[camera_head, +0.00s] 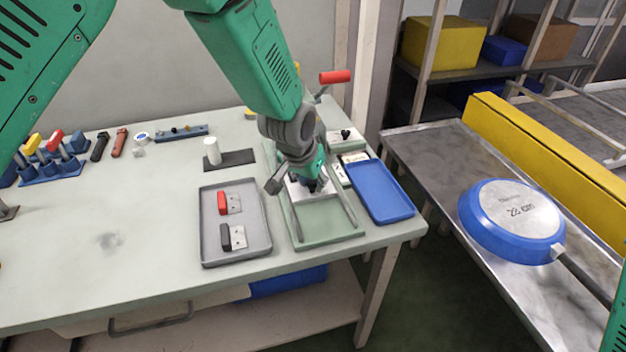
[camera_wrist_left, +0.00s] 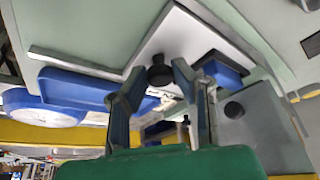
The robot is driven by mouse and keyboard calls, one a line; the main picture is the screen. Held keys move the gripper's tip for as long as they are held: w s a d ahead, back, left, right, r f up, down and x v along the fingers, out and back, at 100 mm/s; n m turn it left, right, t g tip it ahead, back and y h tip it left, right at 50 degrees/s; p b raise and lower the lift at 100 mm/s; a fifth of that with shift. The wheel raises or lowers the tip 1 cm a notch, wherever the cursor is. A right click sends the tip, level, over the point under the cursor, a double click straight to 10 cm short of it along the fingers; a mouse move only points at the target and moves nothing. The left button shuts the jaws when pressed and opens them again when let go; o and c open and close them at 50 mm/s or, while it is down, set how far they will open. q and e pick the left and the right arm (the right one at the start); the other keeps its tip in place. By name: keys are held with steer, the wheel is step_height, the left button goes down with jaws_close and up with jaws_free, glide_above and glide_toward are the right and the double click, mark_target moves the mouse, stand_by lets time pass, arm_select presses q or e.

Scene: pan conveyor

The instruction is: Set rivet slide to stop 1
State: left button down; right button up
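The rivet slide is a white plate (camera_wrist_left: 187,42) with a dark round knob (camera_wrist_left: 160,74), seen in the left wrist view. In the head view the plate (camera_head: 322,205) lies between the rails of a pale green fixture (camera_head: 330,236), partly hidden by my left gripper. My left gripper (camera_head: 312,184) points down over the plate. In the left wrist view its fingers (camera_wrist_left: 160,68) are apart, one on each side of the knob; I cannot tell whether they touch it. The stop marks cannot be read. My right gripper is out of view.
Left of the fixture is a grey tray (camera_head: 206,228) with red and black-handled pieces. A blue tray (camera_head: 380,190) lies close on its right. A red-handled lever (camera_head: 335,77) stands behind. A blue pan (camera_head: 512,220) lies on the conveyor at right. The bench's left front is clear.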

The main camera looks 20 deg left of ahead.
arm_select(q)
steer(key=shift+w+r, duration=0.2)
steer(key=shift+w, duration=0.2)
steer(key=w+a, duration=0.2)
steer(key=w, duration=0.1)
steer(key=shift+w+a+f, duration=0.1)
steer(key=shift+w+a, duration=0.05)
steer(key=shift+a, duration=0.2)
steer(key=shift+d, duration=0.1)
steer(key=c, duration=1.4)
jaws_free()
steer(key=shift+d, duration=0.1)
steer(key=shift+o, duration=0.3)
steer(key=shift+s+d, duration=0.15)
steer(key=shift+s, duration=0.05)
steer(key=shift+s+r, duration=0.1)
steer(key=shift+r, duration=0.35)
steer(key=v, duration=1.1)
